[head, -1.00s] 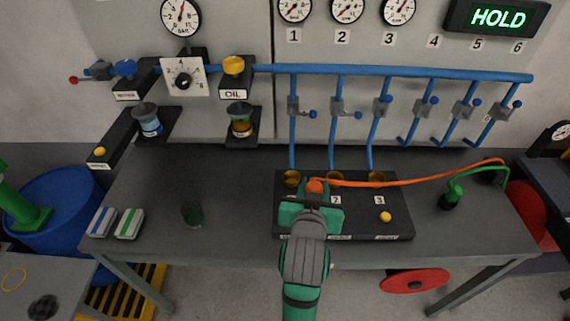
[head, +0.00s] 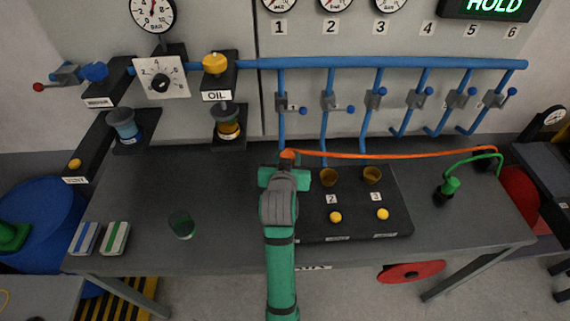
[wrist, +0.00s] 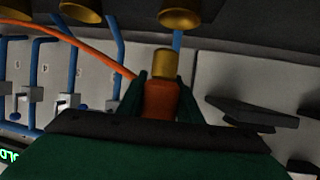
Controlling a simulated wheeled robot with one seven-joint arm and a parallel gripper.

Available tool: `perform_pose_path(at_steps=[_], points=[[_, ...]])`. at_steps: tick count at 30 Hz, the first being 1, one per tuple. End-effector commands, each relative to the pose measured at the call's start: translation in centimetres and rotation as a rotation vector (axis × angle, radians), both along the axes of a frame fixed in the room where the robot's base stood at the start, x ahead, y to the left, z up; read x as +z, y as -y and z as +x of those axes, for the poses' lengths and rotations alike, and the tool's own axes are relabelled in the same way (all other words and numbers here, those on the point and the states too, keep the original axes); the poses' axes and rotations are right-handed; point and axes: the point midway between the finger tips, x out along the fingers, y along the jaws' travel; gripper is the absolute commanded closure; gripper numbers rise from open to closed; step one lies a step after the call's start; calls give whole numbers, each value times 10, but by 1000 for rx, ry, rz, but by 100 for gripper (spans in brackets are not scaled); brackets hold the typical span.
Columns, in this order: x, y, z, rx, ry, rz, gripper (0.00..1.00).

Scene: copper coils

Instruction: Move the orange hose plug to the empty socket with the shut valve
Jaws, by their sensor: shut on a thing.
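My gripper (wrist: 162,98) is shut on the orange hose plug (wrist: 160,97), one finger on each side of it. The plug's brass tip (wrist: 165,62) is bare and close to a brass socket (wrist: 180,14), apart from it. In the head view the plug (head: 287,154) shows just past my gripper (head: 285,163), at the left of the dark socket block (head: 400,205). Sockets 2 (head: 329,177) and 3 (head: 372,175) look empty; socket 1 is hidden by my gripper. The handles of valve 1 (head: 303,110) and valve 2 (head: 350,110) point sideways; valve 3's handle (head: 382,91) points up along its pipe.
The orange hose (head: 400,156) runs right across the bench behind the sockets. A green plug (head: 449,188) with a green hose stands at the right. A green cup (head: 181,224) and two striped blocks (head: 115,239) are at the left. The bench between cup and arm is clear.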

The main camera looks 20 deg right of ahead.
Motion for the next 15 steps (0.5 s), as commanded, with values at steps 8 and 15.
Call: perform_pose_path(at_steps=[8,15], points=[[-29,1,26,2,1,-1,94],[-46,1,32,3,-2,0,94]])
